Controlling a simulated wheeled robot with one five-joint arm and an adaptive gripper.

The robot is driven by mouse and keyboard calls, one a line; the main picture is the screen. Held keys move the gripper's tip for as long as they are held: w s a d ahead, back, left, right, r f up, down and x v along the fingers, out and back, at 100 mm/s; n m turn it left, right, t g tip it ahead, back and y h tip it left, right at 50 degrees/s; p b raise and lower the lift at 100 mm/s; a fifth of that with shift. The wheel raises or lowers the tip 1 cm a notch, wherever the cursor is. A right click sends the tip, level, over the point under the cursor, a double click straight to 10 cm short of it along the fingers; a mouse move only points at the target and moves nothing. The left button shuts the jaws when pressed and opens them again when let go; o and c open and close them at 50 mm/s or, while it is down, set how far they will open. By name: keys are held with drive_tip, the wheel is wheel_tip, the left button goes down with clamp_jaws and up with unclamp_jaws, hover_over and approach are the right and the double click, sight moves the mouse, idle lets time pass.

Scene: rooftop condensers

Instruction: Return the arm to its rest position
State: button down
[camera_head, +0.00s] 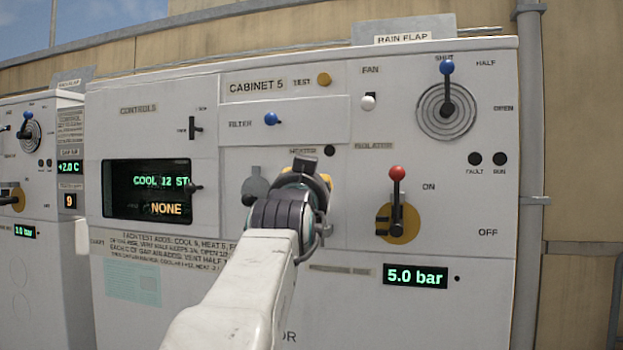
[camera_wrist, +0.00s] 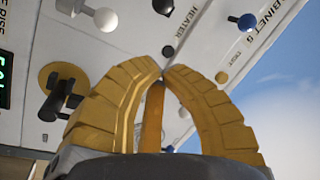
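In the head view my gripper (camera_head: 322,195) is mostly hidden behind my dark wrist, in front of the panel below the HEATER label. I cannot tell whether it touches the panel.
Right of my wrist is a red-knobbed lever (camera_head: 397,174) on a yellow disc. A blue-knobbed lever (camera_head: 447,68) is on the upper right dial. A display (camera_head: 415,276) reads 5.0 bar. A dark screen (camera_head: 147,191) is at left. Another cabinet (camera_head: 50,290) stands farther left.

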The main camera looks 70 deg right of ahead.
drive_tip(key=shift+s+a+f+b, duration=0.1)
drive_tip(key=shift+a+f+b, duration=0.2)
drive_tip(key=shift+a, duration=0.2)
drive_tip(key=shift+s+a+f+b, duration=0.15)
drive_tip(key=shift+a+f, duration=0.15)
drive_tip(key=shift+a, duration=0.2)
drive_tip(key=shift+w, duration=0.1)
